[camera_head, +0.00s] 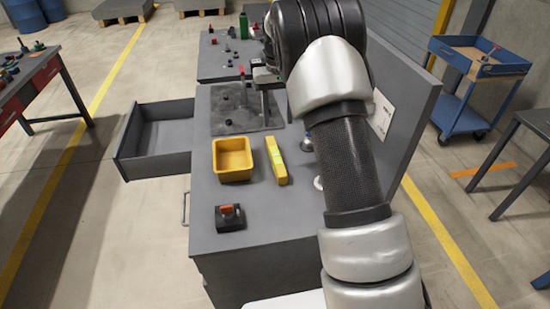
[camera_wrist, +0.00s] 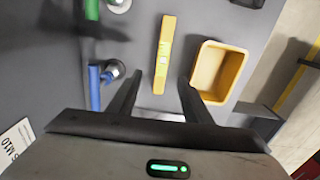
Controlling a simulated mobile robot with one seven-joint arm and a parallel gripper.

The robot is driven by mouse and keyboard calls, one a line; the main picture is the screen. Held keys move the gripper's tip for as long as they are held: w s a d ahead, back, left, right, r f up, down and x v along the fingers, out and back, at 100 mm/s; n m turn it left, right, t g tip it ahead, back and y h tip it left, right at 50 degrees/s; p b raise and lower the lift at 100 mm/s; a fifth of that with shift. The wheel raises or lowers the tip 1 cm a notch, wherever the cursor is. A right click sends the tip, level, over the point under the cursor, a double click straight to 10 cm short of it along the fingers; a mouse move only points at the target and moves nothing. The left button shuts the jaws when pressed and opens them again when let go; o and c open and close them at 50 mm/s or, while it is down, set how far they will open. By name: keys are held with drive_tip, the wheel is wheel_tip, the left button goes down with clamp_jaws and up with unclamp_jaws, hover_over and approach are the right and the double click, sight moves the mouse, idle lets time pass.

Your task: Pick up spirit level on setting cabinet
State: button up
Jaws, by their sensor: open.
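The yellow spirit level (camera_head: 276,159) lies on the grey setting cabinet (camera_head: 258,214), just right of a yellow bin. In the wrist view the spirit level (camera_wrist: 164,54) lies lengthwise ahead of my gripper (camera_wrist: 158,86), between the lines of its two fingers. The fingers are apart with nothing between them that I can see them touch. In the head view my gripper (camera_head: 264,84) is partly hidden by my arm, above the far part of the cabinet top.
The yellow bin (camera_head: 233,159) stands close beside the level. A block with an orange knob (camera_head: 230,217) is at the near left. A blue-handled part (camera_wrist: 95,88) and a green one (camera_wrist: 91,9) show left of the level. A drawer (camera_head: 158,136) stands open at left.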

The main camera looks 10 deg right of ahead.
hover_over(276, 155)
drive_tip(key=f, duration=1)
drive_tip(key=shift+w+d+f, duration=0.15)
drive_tip(key=shift+d, duration=0.15)
drive_tip(key=shift+a+f+p, duration=0.2)
drive_tip(key=shift+f+p, duration=0.1)
drive_tip(key=shift+f, duration=1.05)
drive_tip(key=shift+a+f+p, duration=0.15)
drive_tip(key=shift+f+p, duration=0.1)
drive_tip(key=shift+f, duration=1.05)
clamp_jaws()
